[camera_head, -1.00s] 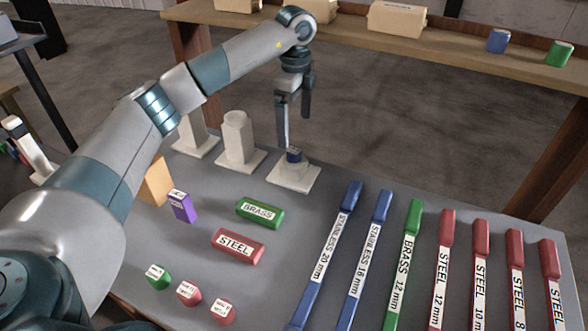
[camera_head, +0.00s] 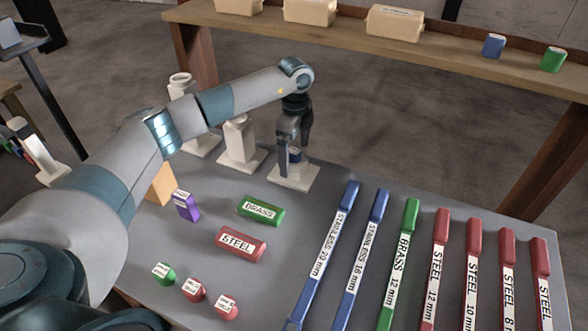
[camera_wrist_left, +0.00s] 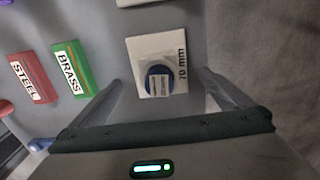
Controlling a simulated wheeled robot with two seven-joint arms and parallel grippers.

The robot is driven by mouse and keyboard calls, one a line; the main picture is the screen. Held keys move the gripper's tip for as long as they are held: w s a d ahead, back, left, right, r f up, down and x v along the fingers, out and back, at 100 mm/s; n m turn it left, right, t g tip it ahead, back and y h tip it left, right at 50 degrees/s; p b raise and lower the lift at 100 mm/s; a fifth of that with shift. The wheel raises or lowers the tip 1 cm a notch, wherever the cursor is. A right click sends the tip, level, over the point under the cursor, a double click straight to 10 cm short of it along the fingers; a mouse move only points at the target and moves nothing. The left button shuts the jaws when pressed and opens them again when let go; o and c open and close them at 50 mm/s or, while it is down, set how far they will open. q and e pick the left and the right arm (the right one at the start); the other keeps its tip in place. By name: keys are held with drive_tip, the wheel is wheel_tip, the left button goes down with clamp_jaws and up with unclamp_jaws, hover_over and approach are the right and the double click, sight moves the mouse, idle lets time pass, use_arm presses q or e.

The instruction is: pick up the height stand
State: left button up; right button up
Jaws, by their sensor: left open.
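Several white height stands of different heights stand in a row at the back of the grey table: a tall one (camera_head: 205,141) at the left, a middle one (camera_head: 241,148), and the lowest one (camera_head: 298,179) at the right. The lowest stand carries a blue piece (camera_head: 295,155) with a white label. My left gripper (camera_head: 295,157) is open, pointing down over the lowest stand, with its fingers on either side of the blue piece. In the left wrist view, the white base (camera_wrist_left: 143,48), marked with a mm label, and the blue top (camera_wrist_left: 159,82) show between the open fingers (camera_wrist_left: 160,92). My right gripper does not show.
A green BRASS block (camera_head: 261,210) and a red STEEL block (camera_head: 240,243) lie in front of the stands. Labelled bars, such as a blue one (camera_head: 325,250), fill the right side. A purple piece (camera_head: 186,206) is at the left. A wooden shelf (camera_head: 350,43) runs behind.

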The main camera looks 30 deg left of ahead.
sight(294, 163)
use_arm(q)
drive_tip(key=shift+f+p, duration=0.75)
drive_tip(key=shift+p, duration=0.05)
wheel_tip(294, 163, down, 3)
drive_tip(key=shift+a+p, duration=0.1)
drive_tip(key=shift+p, duration=0.55)
drive_tip(key=shift+f, duration=0.35)
drive_tip(key=shift+c, duration=0.6)
drive_tip(key=c, duration=1)
